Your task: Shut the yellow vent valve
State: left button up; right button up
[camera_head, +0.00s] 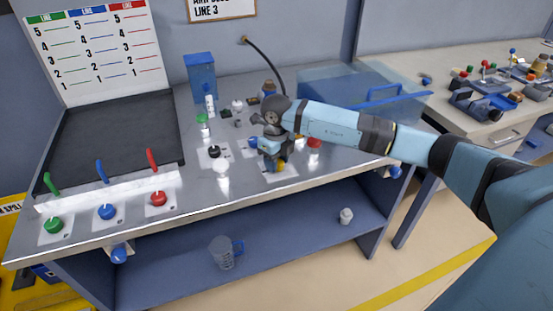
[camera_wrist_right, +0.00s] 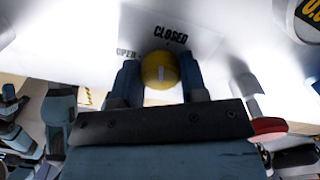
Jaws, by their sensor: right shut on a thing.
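The yellow vent valve (camera_wrist_right: 160,70) is a round knob with a white line on its face, on a plate lettered OPEN and CLOSED. In the wrist view the white line looks roughly upright, toward the CLOSED side. My right gripper (camera_wrist_right: 160,82) has one blue finger on each side of the knob and is shut on it. In the head view the yellow valve (camera_head: 281,166) shows only partly below my right gripper (camera_head: 275,160), near the bench's front edge. My left gripper is not in view.
Red (camera_head: 158,198), blue (camera_head: 107,212) and green (camera_head: 53,224) knobs stand at the bench's left front. A black knob (camera_head: 214,152) and a red one (camera_head: 314,142) flank my gripper. A clear blue-handled box (camera_head: 350,92) stands behind my arm. A measuring jug (camera_head: 224,252) is on the lower shelf.

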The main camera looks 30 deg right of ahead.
jog(key=shift+m, duration=1)
jog(key=shift+d+m, duration=0.1)
jog(key=shift+m, duration=0.2)
jog(key=o, duration=0.9)
jog(key=shift+r, duration=0.1)
notch_tip(320, 180, up, 14)
jog(key=shift+f+p, duration=0.15)
jog(key=shift+p, duration=0.15)
